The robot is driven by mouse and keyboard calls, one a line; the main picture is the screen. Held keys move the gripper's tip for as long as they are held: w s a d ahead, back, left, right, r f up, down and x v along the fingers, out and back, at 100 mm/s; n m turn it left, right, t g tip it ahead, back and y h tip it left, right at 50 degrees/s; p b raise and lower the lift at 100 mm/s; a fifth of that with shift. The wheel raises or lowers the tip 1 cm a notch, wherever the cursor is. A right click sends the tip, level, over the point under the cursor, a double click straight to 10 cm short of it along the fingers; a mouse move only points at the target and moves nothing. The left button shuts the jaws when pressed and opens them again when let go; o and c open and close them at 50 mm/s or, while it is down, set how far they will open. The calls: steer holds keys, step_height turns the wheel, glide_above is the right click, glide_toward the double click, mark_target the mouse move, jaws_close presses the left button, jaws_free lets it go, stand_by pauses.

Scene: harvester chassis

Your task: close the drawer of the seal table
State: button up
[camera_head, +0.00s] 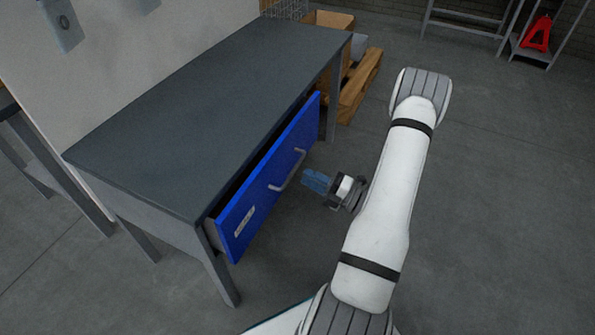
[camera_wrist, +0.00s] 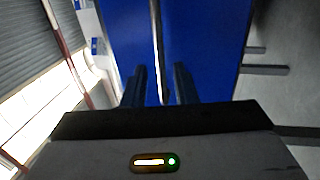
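The seal table (camera_head: 215,95) has a dark grey top and grey legs. Its drawer has a blue front (camera_head: 240,215) standing out a little from under the tabletop, with a dark gap behind it and a bit of grey side showing. A grey bar handle (camera_head: 288,172) is on the drawer front. My gripper (camera_head: 313,180) is in front of the handle, to its right in the head view, seemingly apart from it. In the wrist view, my gripper's two dark fingers (camera_wrist: 160,80) are spread, and the handle (camera_wrist: 156,35) lines up between them against the blue front (camera_wrist: 205,40).
A wooden pallet (camera_head: 360,88) and a cardboard box (camera_head: 330,20) stand beyond the table's far end. A metal rack (camera_head: 465,30) with a red object (camera_head: 537,35) is at the back right. A pale panel (camera_head: 130,50) rises behind the table. The floor at right is clear.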

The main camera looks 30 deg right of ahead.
mark_target(294, 169)
steer(key=b+x, duration=0.1)
steer(key=x, duration=0.4)
steer(key=shift+w+a+r, duration=0.1)
steer(key=shift+w+a, duration=0.15)
steer(key=shift+w, duration=0.05)
